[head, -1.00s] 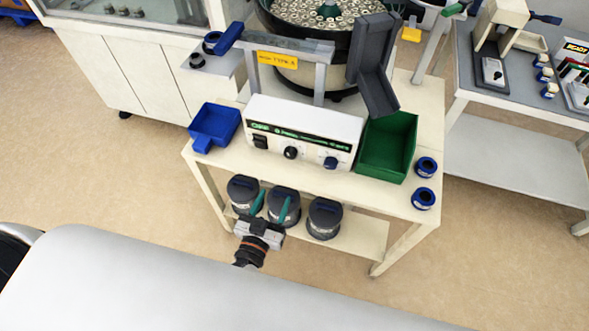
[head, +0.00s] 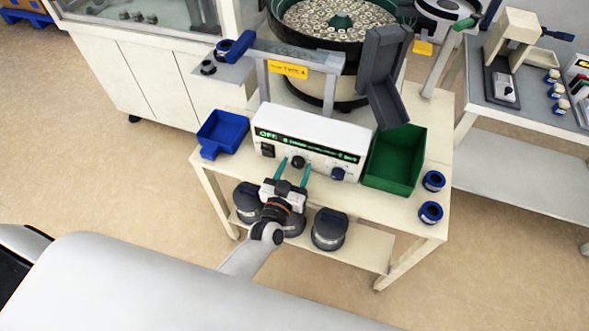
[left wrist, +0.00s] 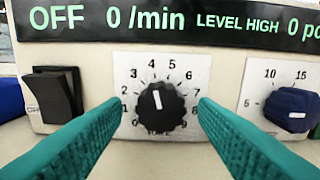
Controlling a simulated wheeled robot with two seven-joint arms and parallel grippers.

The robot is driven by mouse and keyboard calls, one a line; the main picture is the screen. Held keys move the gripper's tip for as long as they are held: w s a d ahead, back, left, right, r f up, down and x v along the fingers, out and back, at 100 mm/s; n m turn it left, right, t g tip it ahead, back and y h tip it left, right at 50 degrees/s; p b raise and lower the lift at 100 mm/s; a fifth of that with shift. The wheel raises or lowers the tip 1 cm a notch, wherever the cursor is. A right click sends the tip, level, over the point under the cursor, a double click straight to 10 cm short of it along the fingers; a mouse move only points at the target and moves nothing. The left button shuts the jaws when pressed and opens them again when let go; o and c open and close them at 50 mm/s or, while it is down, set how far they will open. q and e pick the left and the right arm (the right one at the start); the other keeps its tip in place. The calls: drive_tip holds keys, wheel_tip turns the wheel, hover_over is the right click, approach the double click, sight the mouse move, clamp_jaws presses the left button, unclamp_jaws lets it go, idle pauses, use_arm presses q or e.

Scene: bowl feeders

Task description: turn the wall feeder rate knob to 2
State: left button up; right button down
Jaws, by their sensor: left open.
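The white control box (head: 310,140) stands on the front of the cream table. Its black knob (left wrist: 160,101) has a numbered dial, and its white pointer line points up and slightly left, nearest 4. The knob also shows in the head view (head: 298,162). My left gripper (head: 294,170) is open, with its teal fingers pointing at the box. In the left wrist view its fingertips (left wrist: 160,102) stand on either side of the knob, with a gap on both sides. My right gripper is not in view.
Left of the knob is a black rocker switch (left wrist: 54,94); right is a blue knob (left wrist: 291,107) with its own scale. The display (left wrist: 175,20) reads OFF and 0/min. A blue tray (head: 222,133) and green bin (head: 396,160) flank the box. Dark lidded pots (head: 330,229) stand below.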

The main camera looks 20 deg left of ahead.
use_arm(q)
drive_tip(key=c, duration=1)
drive_tip(key=shift+n, duration=0.3)
drive_tip(key=n, duration=0.5)
drive_tip(key=shift+d, duration=0.1)
drive_tip(key=n+b, duration=0.1)
drive_tip(key=n, duration=0.5)
drive_tip(key=o, duration=1)
